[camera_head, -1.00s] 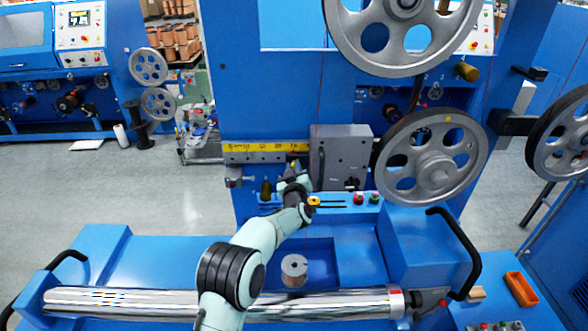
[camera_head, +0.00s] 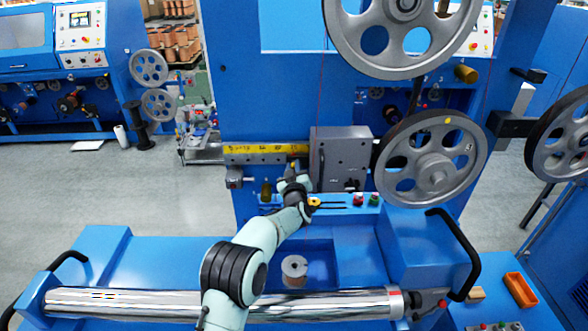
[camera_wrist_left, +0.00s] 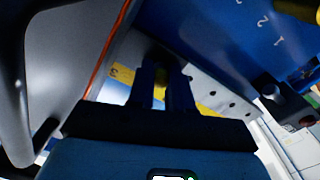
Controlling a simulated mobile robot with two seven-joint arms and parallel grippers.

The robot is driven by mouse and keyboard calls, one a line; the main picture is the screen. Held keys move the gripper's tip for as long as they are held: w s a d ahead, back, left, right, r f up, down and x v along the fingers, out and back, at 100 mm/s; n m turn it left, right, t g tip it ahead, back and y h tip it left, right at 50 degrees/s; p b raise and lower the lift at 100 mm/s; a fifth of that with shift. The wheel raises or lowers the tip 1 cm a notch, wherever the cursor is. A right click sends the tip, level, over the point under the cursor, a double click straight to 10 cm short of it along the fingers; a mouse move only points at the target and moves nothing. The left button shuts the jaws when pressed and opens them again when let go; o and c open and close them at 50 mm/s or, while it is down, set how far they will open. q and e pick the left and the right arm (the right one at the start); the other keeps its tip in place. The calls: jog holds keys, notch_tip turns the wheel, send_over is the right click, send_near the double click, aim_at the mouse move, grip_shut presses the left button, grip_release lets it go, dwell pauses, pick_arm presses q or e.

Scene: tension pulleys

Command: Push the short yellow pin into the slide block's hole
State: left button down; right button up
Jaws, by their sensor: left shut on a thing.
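My left gripper (camera_head: 294,174) is raised in front of the rail with the yellow scale (camera_head: 260,148), just left of a grey box (camera_head: 341,158). In the left wrist view its dark fingers (camera_wrist_left: 166,84) are close together, with a small yellow thing (camera_wrist_left: 163,74) between them, which appears to be the short yellow pin. The pin is mostly hidden by the fingers. The slide block and its hole cannot be made out clearly behind the gripper, so I cannot tell whether the pin is in the hole. My right gripper is not in view.
Large grey pulleys (camera_head: 433,170) stand right of the grey box. Buttons (camera_head: 358,199) sit on the ledge below it. A spool (camera_head: 294,270) stands in the recess, behind a shiny roller (camera_head: 330,305). An orange bin (camera_head: 520,289) is at the right.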

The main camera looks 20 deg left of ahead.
pick_arm(q)
jog(key=shift+r, duration=0.1)
jog(key=c, duration=1)
grip_release()
jog(key=shift+o, duration=0.2)
jog(key=b+v, duration=0.4)
jog(key=v, duration=0.9)
jog(key=shift+b, duration=0.35)
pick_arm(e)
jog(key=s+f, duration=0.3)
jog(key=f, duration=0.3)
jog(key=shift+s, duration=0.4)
pick_arm(q)
jog(key=shift+s, duration=0.15)
